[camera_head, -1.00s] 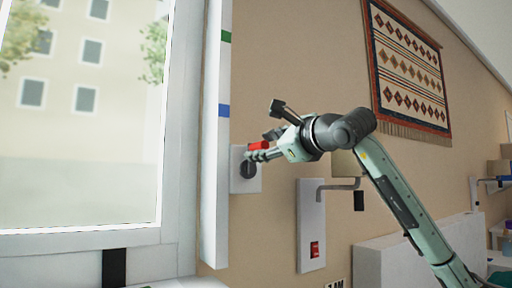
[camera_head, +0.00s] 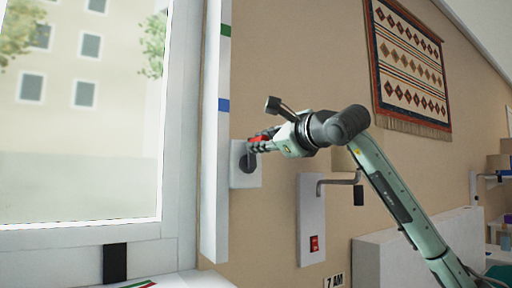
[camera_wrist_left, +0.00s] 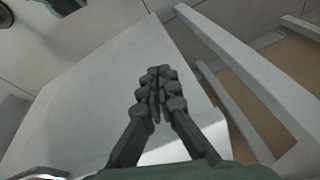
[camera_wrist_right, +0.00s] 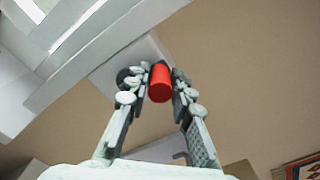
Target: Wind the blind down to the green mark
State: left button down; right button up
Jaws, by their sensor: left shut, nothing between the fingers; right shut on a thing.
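My right gripper (camera_head: 262,141) is shut on the red crank knob (camera_wrist_right: 160,83), seen between its fingers in the right wrist view. In the head view the fingers partly cover the knob, beside the dark crank hub (camera_head: 247,162) on a pale wall plate (camera_head: 240,180). The green mark (camera_head: 226,30) is high on the white upright beside the window, above a blue mark (camera_head: 224,105). No blind edge shows across the visible window pane (camera_head: 85,140). My left gripper (camera_wrist_left: 156,90) is shut and empty in the left wrist view; it is outside the head view.
A second wall plate (camera_head: 312,240) right of the crank carries a bent lever with a black grip (camera_head: 359,195) and a red switch (camera_head: 314,243). A patterned rug (camera_head: 410,75) hangs behind my right arm. A pale panel lies under my left gripper.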

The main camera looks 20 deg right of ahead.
jog(key=shift+w+d+f, duration=0.1)
jog(key=shift+d+f, duration=0.05)
jog(key=shift+d, duration=0.4)
jog(key=shift+w+d+f, duration=0.1)
jog(key=shift+d, duration=0.4)
jog(key=shift+d+f+b, duration=0.55)
jog(key=shift+d+b, duration=0.1)
jog(key=shift+d, duration=0.1)
jog(key=shift+f, duration=0.1)
